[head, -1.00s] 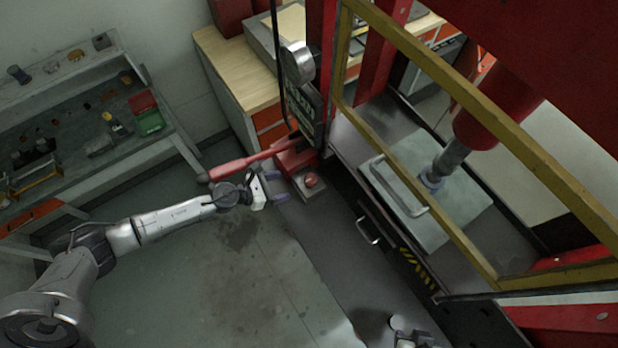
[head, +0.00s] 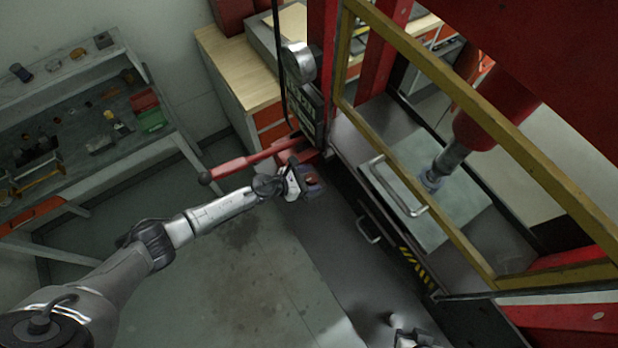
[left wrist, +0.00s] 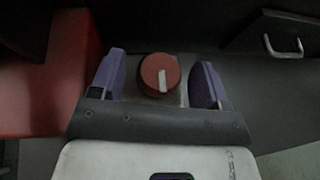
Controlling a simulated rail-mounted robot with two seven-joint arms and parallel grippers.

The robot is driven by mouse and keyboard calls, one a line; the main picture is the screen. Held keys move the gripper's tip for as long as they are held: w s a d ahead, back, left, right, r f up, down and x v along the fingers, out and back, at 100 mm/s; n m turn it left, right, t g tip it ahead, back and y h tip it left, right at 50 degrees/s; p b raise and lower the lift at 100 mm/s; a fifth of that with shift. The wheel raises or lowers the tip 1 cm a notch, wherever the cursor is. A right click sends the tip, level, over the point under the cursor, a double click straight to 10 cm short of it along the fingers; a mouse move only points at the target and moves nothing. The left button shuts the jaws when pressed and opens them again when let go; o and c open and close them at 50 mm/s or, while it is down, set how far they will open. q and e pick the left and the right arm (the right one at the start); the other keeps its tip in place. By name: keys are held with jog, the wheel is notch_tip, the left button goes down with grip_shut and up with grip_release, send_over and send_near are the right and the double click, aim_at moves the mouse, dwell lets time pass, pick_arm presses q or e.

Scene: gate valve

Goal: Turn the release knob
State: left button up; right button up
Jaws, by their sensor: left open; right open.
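The release knob (left wrist: 160,75) is round and red with a pale bar across its face. In the left wrist view it lies between the two purple fingers of my left gripper (left wrist: 158,82), with a gap on each side. My left gripper also shows in the head view (head: 312,180), at the foot of the red press, where it hides most of the knob. It is open and holds nothing. My right gripper (head: 410,340) is only partly in view at the bottom edge of the head view; its fingers are hard to make out.
A red lever (head: 245,162) with a dark ball end sticks out just above my left gripper. A red block (left wrist: 50,80) stands left of the fingers. The press's yellow guard frame (head: 450,80) and a drawer handle (head: 368,230) are to the right. The floor in front is clear.

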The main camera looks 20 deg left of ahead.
pick_arm(q)
jog(key=shift+c, duration=0.5)
jog(key=c, duration=0.8)
jog(key=shift+c, duration=0.2)
